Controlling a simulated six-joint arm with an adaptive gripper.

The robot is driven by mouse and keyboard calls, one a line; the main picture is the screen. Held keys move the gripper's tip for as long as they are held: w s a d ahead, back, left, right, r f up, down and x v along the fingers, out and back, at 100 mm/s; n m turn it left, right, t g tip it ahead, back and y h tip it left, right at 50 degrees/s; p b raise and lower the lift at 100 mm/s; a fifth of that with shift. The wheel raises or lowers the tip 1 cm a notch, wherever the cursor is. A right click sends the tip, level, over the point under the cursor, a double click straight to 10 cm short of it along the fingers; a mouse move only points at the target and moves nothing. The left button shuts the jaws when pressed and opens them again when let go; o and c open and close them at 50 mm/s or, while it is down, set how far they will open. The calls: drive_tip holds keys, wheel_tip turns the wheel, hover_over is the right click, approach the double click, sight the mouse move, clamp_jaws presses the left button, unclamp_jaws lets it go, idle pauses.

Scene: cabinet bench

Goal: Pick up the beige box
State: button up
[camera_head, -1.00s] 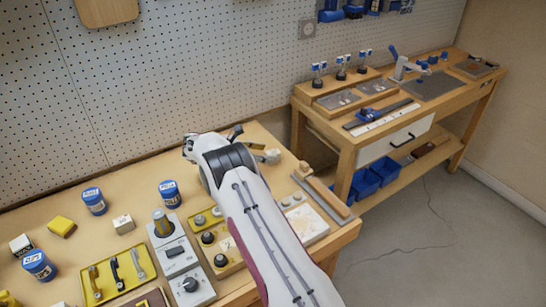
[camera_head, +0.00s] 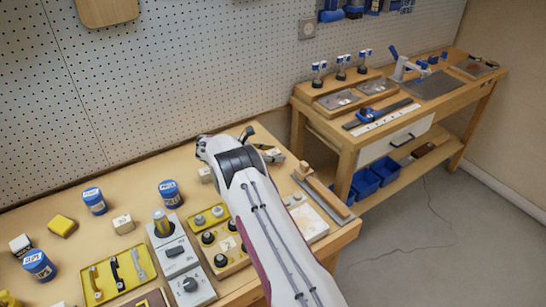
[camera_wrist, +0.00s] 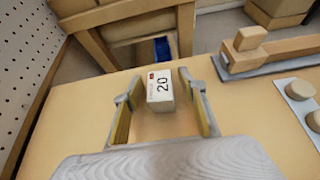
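A small pale beige box (camera_wrist: 160,92) with a black "20" and a red mark stands on the bench top in the wrist view. My gripper (camera_wrist: 160,80) is open, with one finger on each side of the box near the fingertips. A gap shows between the box and each finger, so it is not gripped. In the head view my gripper (camera_head: 271,154) is low over the far right part of the bench, and I cannot make out the box there.
Another small pale box (camera_head: 206,175) stands left of my arm, and a further one (camera_head: 123,224) stands farther left. A wooden block tool (camera_wrist: 250,45) lies right of my gripper.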

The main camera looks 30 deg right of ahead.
sight(273, 152)
clamp_jaws()
drive_tip(key=shift+r, duration=5.05)
